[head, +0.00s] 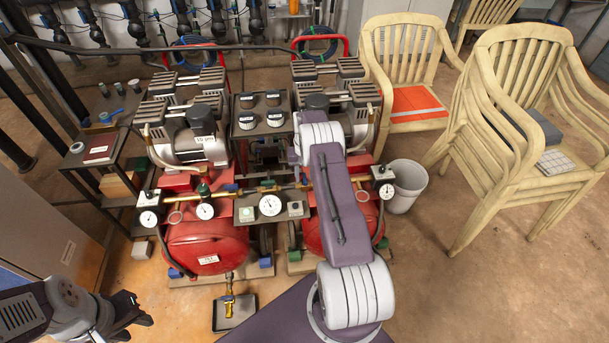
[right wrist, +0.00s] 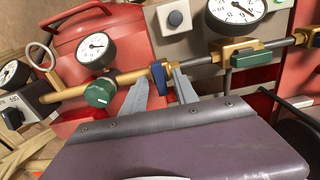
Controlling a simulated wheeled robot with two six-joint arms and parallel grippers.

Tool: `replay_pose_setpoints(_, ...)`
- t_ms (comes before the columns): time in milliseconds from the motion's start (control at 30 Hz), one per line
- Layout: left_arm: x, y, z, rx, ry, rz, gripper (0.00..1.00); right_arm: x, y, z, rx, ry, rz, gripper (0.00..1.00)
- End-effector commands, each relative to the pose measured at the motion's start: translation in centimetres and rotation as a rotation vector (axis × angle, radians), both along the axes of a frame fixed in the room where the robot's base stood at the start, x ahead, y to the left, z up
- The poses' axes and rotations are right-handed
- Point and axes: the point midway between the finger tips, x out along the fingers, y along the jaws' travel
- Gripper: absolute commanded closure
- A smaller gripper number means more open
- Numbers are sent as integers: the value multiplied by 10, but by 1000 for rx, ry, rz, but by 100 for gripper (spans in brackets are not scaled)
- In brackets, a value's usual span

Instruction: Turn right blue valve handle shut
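The right blue valve handle (right wrist: 161,82) sits on the brass pipe in the right wrist view. My right gripper (right wrist: 160,83) has one grey finger on each side of it, with a small gap on the left; contact on the right is unclear. Another blue handle (head: 230,187) is on the pipe further left in the head view. My left gripper (head: 138,311) is at the lower left of the head view, away from the manifold; its finger opening is unclear.
A green knob (right wrist: 100,92) and a gauge (right wrist: 95,48) are close beside the right gripper. A large gauge (head: 270,204) and red tanks (head: 206,252) surround the pipe. A grey bin (head: 406,184) and stacked chairs (head: 520,120) stand right. The right foreground floor is clear.

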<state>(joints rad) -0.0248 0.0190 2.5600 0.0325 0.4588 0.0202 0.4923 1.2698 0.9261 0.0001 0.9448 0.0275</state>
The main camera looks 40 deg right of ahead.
Motion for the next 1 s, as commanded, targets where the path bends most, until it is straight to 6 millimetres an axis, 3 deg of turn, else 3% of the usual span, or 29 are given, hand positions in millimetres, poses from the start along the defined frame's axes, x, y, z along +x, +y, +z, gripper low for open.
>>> replay_pose_setpoints(167, 0, 0, 3, 0, 0, 0, 64, 0, 0, 9, 0, 0, 1, 65)
replay_pose_setpoints(400, 0, 0, 14, 0, 0, 0, 64, 1, 0, 63, -1, -2, 0, 65)
replay_pose_setpoints(533, 0, 0, 18, 0, 0, 0, 64, 0, 0, 83, 0, -1, 0, 65)
replay_pose_setpoints(1000, 0, 0, 18, 0, 0, 0, 64, 0, 0, 90, 0, 0, 0, 65)
